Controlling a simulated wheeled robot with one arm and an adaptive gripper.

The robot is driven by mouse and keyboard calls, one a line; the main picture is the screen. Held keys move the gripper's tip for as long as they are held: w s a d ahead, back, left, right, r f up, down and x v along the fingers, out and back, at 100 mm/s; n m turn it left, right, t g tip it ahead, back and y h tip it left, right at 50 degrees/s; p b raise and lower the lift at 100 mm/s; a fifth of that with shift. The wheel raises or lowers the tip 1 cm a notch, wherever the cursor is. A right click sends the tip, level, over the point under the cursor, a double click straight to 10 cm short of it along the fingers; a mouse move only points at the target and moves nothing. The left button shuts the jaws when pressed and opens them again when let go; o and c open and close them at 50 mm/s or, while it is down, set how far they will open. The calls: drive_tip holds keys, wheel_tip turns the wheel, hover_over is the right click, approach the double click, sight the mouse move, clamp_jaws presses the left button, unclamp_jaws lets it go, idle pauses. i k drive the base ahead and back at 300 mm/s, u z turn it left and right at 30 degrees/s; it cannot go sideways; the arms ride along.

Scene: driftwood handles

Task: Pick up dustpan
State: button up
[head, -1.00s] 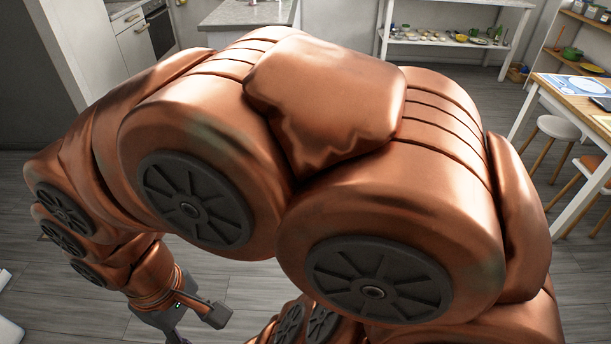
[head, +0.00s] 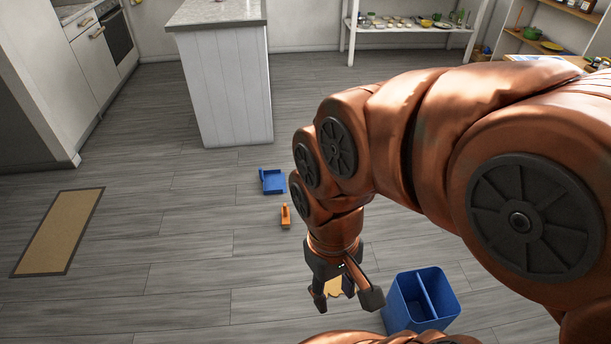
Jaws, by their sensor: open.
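A blue dustpan (head: 272,181) lies on the grey plank floor, left of my arm and in front of the white island. My gripper (head: 345,298) points down at the lower middle of the view, nearer to me and to the right of the dustpan. It is open and apart from the dustpan. A small yellowish thing (head: 335,288) shows between the fingers; I cannot tell whether it is behind them or touching them.
A small orange thing (head: 286,216) is on the floor near the dustpan. A blue two-compartment bin (head: 447,294) stands right of my gripper. A tan mat (head: 58,232) lies at left. The white island (head: 228,100) stands behind. Floor between mat and dustpan is clear.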

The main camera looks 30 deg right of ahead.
sight(274, 181)
drive_tip(key=z, duration=0.05)
drive_tip(key=i, duration=2.55)
drive_tip(key=u, duration=1.05)
